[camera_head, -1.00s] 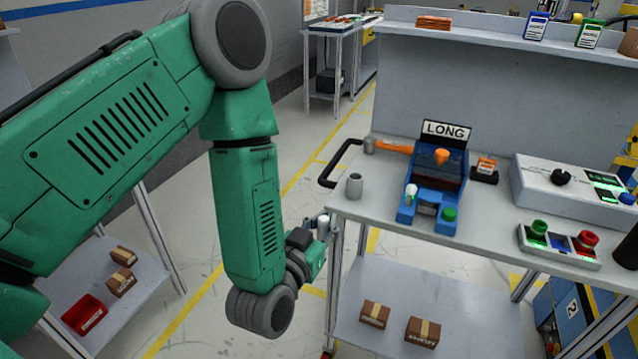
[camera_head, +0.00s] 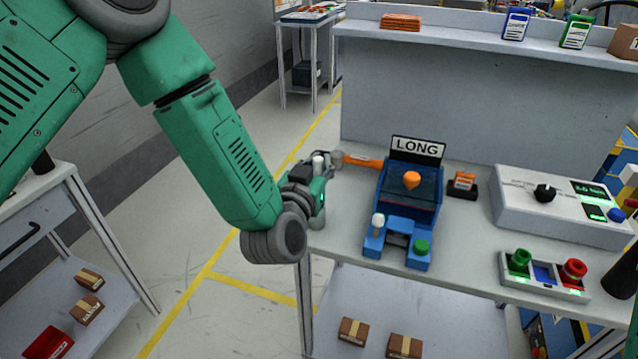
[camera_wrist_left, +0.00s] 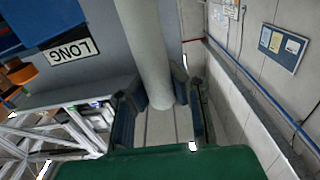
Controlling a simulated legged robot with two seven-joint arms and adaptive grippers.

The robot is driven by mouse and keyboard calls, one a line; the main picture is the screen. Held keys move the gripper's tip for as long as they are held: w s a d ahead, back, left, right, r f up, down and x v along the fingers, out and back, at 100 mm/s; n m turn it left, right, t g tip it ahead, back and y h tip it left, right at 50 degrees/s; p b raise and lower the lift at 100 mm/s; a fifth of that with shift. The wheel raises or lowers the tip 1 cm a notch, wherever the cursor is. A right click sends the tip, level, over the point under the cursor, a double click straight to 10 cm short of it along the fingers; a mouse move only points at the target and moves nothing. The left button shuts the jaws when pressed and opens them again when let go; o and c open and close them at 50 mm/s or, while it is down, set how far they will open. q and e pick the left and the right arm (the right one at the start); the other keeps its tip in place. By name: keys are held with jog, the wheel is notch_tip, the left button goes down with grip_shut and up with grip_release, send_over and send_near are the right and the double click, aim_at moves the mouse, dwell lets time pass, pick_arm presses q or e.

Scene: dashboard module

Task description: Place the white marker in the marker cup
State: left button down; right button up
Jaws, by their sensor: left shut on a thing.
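The white marker (camera_head: 319,161) is upright in my left gripper (camera_head: 317,186), its pale top showing above the fingers. In the left wrist view the marker (camera_wrist_left: 147,50) is a thick pale cylinder between the two fingers of my left gripper (camera_wrist_left: 161,105), which is shut on it. My right gripper is not in view.
Right of the gripper, the workbench (camera_head: 465,228) holds an orange-handled hammer (camera_head: 362,161), a blue module (camera_head: 405,245) with a LONG sign, a small black-and-orange block (camera_head: 463,184), a white control box (camera_head: 555,205) and a button panel (camera_head: 545,275). A lower shelf (camera_head: 440,310) holds boxes.

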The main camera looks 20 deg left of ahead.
pick_arm(q)
notch_tip(320, 180, down, 4)
jog(key=shift+s+d+r, duration=0.1)
jog(key=shift+r, duration=0.1)
jog(key=shift+a+f, duration=0.2)
jog(key=shift+f, duration=0.15)
jog(key=shift+a, duration=0.25)
jog(key=c, duration=1.7)
grip_release()
jog(key=shift+d, duration=0.25)
